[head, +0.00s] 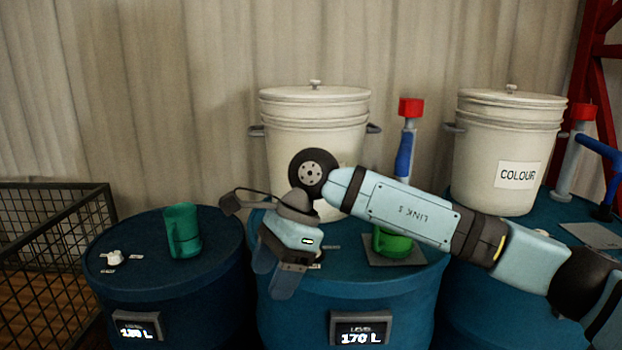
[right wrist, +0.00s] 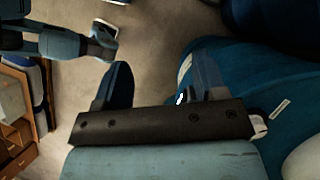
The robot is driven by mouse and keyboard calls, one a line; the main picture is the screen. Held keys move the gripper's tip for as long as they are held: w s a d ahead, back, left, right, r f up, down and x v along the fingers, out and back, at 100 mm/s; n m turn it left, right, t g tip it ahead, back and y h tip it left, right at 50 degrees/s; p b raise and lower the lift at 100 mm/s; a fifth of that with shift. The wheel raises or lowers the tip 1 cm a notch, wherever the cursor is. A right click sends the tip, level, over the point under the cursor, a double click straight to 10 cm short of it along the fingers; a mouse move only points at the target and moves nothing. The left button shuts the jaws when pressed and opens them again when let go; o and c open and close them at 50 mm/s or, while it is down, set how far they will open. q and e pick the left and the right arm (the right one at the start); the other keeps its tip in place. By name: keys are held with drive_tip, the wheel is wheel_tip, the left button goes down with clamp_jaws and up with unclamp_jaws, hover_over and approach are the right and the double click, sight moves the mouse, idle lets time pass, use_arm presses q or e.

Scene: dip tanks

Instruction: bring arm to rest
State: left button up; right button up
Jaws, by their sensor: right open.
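My right arm (head: 405,210) reaches in from the right across the front of the middle blue tank (head: 345,290). My right gripper (head: 274,282) points down in front of that tank's top, with its fingers apart and nothing between them. In the right wrist view the two fingers (right wrist: 160,88) also stand apart, with bare floor and a blue tank side beyond. My left gripper does not show in the head view.
A green vessel (head: 393,243) is partly behind my arm. Lidded white buckets (head: 315,110) (head: 505,135) stand behind. A wire cage (head: 50,240) is far left.

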drive_tip(key=s+a+f+m+g+y, duration=0.2)
drive_tip(key=s+a+m+g+y, duration=0.3)
drive_tip(key=s+y, duration=0.3)
drive_tip(key=w+d+f+n+t, duration=0.2)
drive_tip(key=d+f+n+t, duration=0.6)
drive_tip(key=n+t, duration=0.65)
drive_tip(key=w+d+f+n+t, duration=0.1)
drive_tip(key=d+f+n+t, duration=0.65)
drive_tip(key=n+t, duration=0.75)
drive_tip(key=s+d+f+m+g+h, duration=0.5)
drive_tip(key=s+d+f, duration=0.25)
drive_tip(key=f, duration=0.25)
drive_tip(key=s+d+f+m+g+h, duration=0.5)
drive_tip(key=s+f, duration=0.3)
drive_tip(key=f, duration=0.3)
use_arm(q)
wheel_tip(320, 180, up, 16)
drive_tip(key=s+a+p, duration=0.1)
drive_tip(key=p, duration=2)
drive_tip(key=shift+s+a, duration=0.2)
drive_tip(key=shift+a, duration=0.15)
use_arm(e)
wheel_tip(320, 180, up, 16)
drive_tip(key=s+d, duration=0.1)
drive_tip(key=d, duration=0.1)
drive_tip(key=shift+s+d+n+y, duration=0.25)
drive_tip(key=shift+n+y, duration=0.05)
drive_tip(key=shift+n, duration=0.05)
